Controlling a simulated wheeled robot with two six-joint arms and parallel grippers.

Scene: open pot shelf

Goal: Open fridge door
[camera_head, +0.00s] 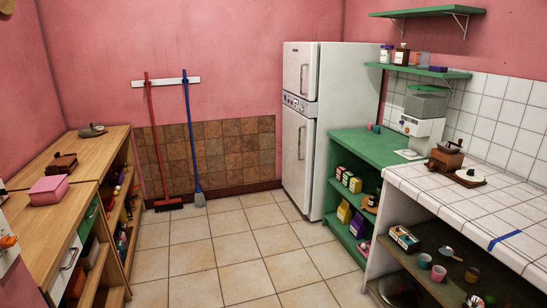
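A white fridge (334,122) stands against the back wall, right of the middle. Its front faces left and towards me. It has a small upper door (296,70) and a taller lower door (295,155), with a control strip (296,104) between them. Each door has a vertical handle; the lower handle (301,142) and the upper handle (303,79) both show. Both doors look closed. Neither of my grippers is in view, so I cannot see their state or how far they are from the fridge.
The tiled floor (240,248) is clear up to the fridge. A green shelf unit (375,150) and a white tiled counter (470,205) line the right side. Wooden counters (85,155) line the left. A red broom (157,150) and a blue one (190,140) hang at the back.

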